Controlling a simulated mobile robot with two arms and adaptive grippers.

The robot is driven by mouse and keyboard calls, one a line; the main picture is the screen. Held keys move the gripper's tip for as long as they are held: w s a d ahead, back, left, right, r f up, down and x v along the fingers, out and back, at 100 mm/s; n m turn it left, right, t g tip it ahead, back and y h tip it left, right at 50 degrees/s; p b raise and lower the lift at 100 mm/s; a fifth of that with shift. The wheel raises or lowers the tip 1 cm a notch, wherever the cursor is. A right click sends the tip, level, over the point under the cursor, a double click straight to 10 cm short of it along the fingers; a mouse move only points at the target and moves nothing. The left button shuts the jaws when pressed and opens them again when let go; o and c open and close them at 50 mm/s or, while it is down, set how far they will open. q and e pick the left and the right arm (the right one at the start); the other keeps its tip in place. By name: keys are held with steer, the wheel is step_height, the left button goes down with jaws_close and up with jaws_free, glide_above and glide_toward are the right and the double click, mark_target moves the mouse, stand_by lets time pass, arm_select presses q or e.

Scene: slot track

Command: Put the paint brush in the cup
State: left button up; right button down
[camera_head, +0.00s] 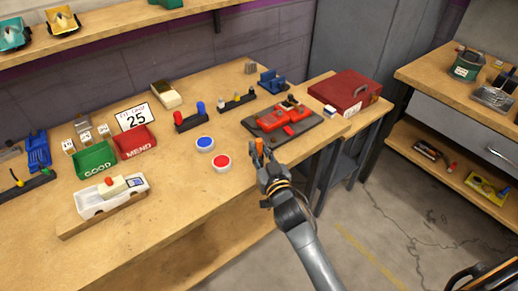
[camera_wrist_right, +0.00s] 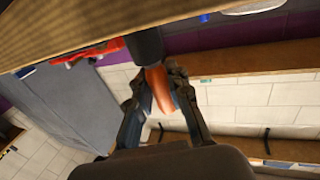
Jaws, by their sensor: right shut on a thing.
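My right gripper (camera_head: 262,155) is near the front edge of the workbench, below the red and black track piece. It is shut on a slim orange thing that looks like the paint brush (camera_head: 259,145). In the right wrist view the fingers (camera_wrist_right: 162,78) close around its orange part (camera_wrist_right: 160,88), and a dark cylindrical part (camera_wrist_right: 147,44) shows beyond them. Its bristles cannot be made out. My left gripper is not in view.
A red case (camera_head: 352,92) sits on the side table. The bench's front strip is clear.

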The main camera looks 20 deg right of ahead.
steer(key=c, duration=1.3)
jaws_free()
steer(key=shift+f, duration=0.2)
steer(key=shift+o, duration=0.2)
steer(key=shift+r, duration=0.25)
steer(key=s, duration=1.2)
steer(key=s+f+n+g, duration=0.1)
steer(key=s+f+g, duration=0.2)
steer(key=f, duration=0.9)
steer(key=s+f+g, duration=0.3)
steer(key=s+f, duration=0.1)
steer(key=f, duration=0.8)
steer(key=s+f+n+g, duration=0.1)
steer(key=s+f+g, duration=0.2)
steer(key=f, duration=0.9)
steer(key=s+d+f+g, duration=0.3)
steer(key=s+f, duration=0.6)
steer(key=s, duration=0.5)
steer(key=s+d+f+g, duration=0.3)
steer(key=s+f+g, duration=0.2)
steer(key=s+f, duration=0.5)
steer(key=s, duration=0.5)
steer(key=shift+d+h+b, duration=0.25)
steer(key=shift+h+b, duration=0.05)
steer(key=shift+b, duration=0.1)
